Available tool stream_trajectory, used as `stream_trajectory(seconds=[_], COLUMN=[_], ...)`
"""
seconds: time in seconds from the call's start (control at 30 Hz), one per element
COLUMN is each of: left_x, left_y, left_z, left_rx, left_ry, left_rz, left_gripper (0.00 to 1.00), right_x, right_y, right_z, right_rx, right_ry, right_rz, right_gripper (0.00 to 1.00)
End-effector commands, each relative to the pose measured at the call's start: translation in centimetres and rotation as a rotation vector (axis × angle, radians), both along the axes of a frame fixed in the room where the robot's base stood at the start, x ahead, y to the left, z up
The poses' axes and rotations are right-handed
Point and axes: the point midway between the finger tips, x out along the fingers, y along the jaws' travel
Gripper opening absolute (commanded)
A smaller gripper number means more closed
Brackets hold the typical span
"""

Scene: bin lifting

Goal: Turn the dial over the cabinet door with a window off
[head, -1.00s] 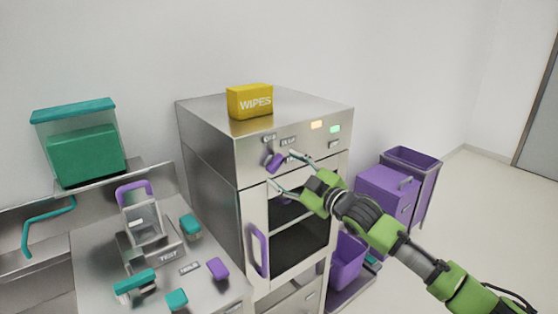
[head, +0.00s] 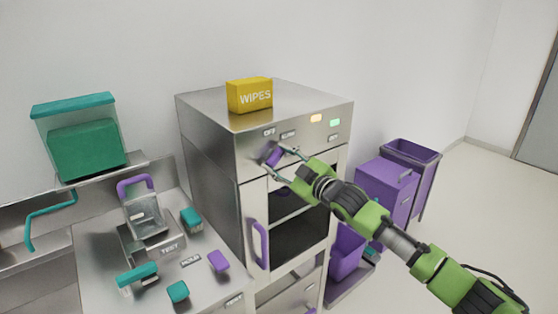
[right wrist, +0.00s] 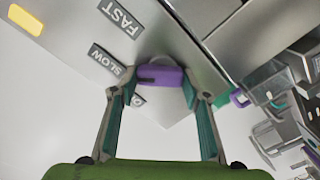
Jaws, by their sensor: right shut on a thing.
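The purple dial (head: 274,156) is on the cabinet's top front panel, above the door with a dark window (head: 298,238). My right gripper (head: 275,161) has its two fingers on either side of the dial and is shut on it. In the right wrist view the dial (right wrist: 160,75) lies between the fingertips, with a dark mark on its left end. An OFF label (head: 269,132) is above the dial. SLOW (right wrist: 106,60) and FAST (right wrist: 122,16) labels show in the wrist view, where the OFF label is partly hidden by a finger. My left gripper is not in view.
A yellow wipes box (head: 249,96) sits on the cabinet. A purple door handle (head: 260,243) is below the dial. A steel bench (head: 208,284) with teal and purple items is at left. Purple bins (head: 385,188) stand at right. The floor beyond is clear.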

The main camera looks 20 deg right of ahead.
Motion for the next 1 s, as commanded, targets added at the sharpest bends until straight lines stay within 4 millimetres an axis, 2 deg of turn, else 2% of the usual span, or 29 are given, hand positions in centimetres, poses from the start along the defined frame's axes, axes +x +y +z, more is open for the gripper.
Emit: stream_trajectory(seconds=[0.37,1.0], left_x=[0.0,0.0], left_y=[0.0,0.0], left_z=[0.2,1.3], left_rx=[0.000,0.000], left_ry=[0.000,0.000], left_rz=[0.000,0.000], left_gripper=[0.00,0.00], right_x=[0.0,-0.1], right_y=[0.0,0.3], right_z=[0.0,-0.1], right_rx=[-0.140,-0.648], right_ry=[-0.049,-0.233], right_rz=[-0.001,0.000], right_gripper=[0.21,0.21])
